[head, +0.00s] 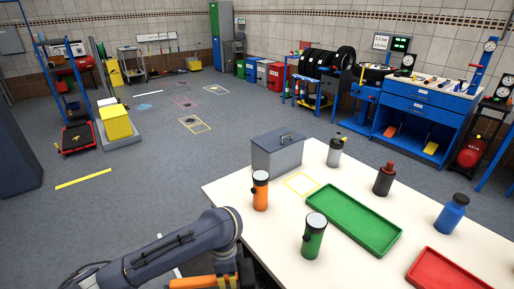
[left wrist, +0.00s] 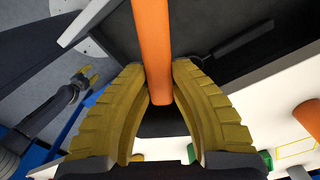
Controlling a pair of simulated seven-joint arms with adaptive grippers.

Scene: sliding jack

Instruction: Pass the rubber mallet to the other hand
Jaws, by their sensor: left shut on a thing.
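The mallet's orange handle (left wrist: 153,45) runs between the yellow fingers of my left gripper (left wrist: 160,75) in the left wrist view. The left gripper is shut on it. In the head view, part of the orange handle (head: 195,283) shows at the bottom edge, beside my left gripper, which is mostly cut off there. I cannot make out the mallet's head clearly in either view. My right gripper (left wrist: 86,76) shows small at the left of the left wrist view, apart from the mallet, with its yellow fingers spread and nothing between them. It is outside the head view.
A white table (head: 280,230) holds a grey toolbox (head: 278,152), an orange flashlight (head: 260,191), a green flashlight (head: 314,237), a green tray (head: 353,222), a red tray (head: 445,272) and several bottles, including a blue one (head: 451,214).

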